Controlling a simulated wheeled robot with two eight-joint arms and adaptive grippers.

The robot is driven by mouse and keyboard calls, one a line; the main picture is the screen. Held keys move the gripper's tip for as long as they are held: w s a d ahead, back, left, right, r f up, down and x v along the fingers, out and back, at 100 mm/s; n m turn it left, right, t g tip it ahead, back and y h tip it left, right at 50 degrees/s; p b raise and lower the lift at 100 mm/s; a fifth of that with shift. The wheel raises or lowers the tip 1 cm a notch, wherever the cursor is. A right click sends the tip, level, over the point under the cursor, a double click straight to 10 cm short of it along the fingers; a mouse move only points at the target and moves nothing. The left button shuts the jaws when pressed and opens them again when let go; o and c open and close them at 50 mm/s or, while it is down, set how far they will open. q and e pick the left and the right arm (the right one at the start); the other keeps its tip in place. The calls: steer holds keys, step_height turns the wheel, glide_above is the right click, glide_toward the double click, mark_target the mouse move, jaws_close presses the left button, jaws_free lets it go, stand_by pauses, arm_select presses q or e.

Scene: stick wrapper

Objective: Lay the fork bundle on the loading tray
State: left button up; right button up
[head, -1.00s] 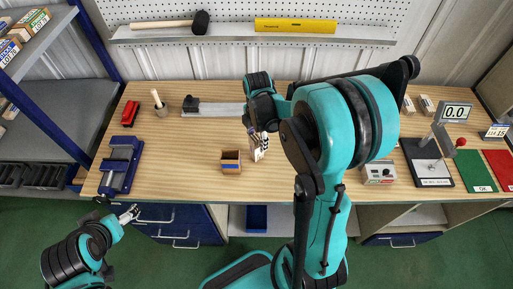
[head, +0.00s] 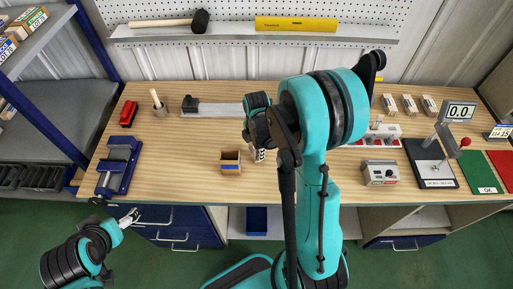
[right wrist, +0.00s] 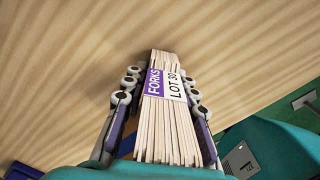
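The fork bundle (right wrist: 162,110) is a stack of pale wooden sticks with a purple and white band reading FORKS LOT 30. My right gripper (right wrist: 160,100) has its fingers against both sides of it in the right wrist view. In the head view my right gripper (head: 258,152) is over the table just right of a small open wooden box, and the arm hides most of the bundle. A long flat grey metal piece (head: 222,110) with a black block lies at the back; I cannot tell if it is the loading tray. My left gripper (head: 129,217) hangs off the front edge.
The small wooden box (head: 231,168) stands close to the right gripper. A blue vise (head: 120,165) is at the left. A control box (head: 380,173), a scale (head: 432,170) and several small bundles (head: 409,104) are at the right. The left-centre tabletop is clear.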

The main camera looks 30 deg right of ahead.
jaws_close()
steer(key=shift+r, duration=0.3)
step_height(320, 180, up, 4)
steer(key=shift+r+p, duration=0.1)
steer(key=shift+p, duration=0.7)
steer(key=s+d+r+p, duration=0.2)
steer(key=s+d+r, duration=0.3)
steer(key=s, duration=0.5)
steer(key=shift+s+r, duration=0.35)
steer(key=shift+r, duration=0.25)
